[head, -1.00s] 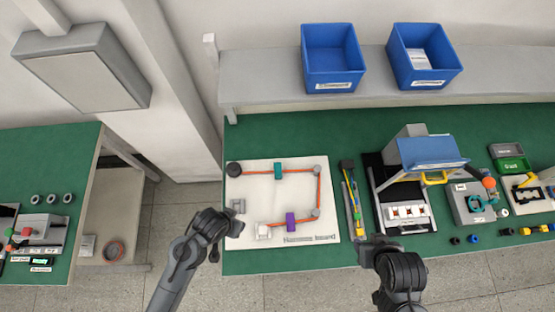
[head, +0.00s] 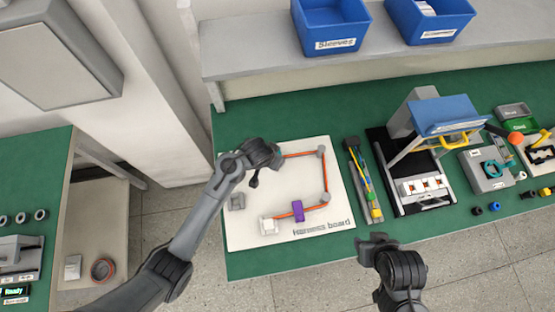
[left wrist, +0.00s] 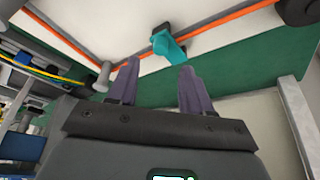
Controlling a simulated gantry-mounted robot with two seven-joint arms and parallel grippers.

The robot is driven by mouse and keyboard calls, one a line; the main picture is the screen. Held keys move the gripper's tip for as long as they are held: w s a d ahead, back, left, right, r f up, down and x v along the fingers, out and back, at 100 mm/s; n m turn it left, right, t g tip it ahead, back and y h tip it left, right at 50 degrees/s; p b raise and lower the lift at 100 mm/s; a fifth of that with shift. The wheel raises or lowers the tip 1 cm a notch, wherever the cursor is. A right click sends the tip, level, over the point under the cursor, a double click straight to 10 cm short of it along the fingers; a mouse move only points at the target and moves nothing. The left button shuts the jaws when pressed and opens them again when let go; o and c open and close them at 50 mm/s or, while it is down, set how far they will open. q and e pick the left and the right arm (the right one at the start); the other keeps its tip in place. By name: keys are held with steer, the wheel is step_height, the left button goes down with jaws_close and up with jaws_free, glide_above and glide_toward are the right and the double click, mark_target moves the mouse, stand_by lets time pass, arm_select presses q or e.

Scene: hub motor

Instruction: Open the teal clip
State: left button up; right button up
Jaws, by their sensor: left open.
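The teal clip (left wrist: 168,46) sits on the orange cable (left wrist: 222,29) of the white harness board, just beyond my left fingertips in the left wrist view. In the head view my left gripper (head: 272,155) is over the upper part of the harness board (head: 283,171) and hides the clip. My left gripper is open, its two fingers (left wrist: 158,68) apart with nothing between them. The clip looks in line with the gap, apart from the fingers. My right gripper (head: 372,242) is at the table's front edge, away from the board; its jaws are not clear.
A purple clip (head: 297,211) and a white connector (head: 268,226) are on the lower cable run. Grey posts (head: 326,197) hold the cable corners. A narrow tray of coloured parts (head: 364,180) and a blue-topped device (head: 446,114) stand to the right.

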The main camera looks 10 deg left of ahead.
arm_select(q)
steer(key=b+x, duration=0.1)
steer(key=x, duration=0.5)
steer(key=shift+w+f, duration=0.1)
steer(key=shift+f, duration=0.2)
jaws_close()
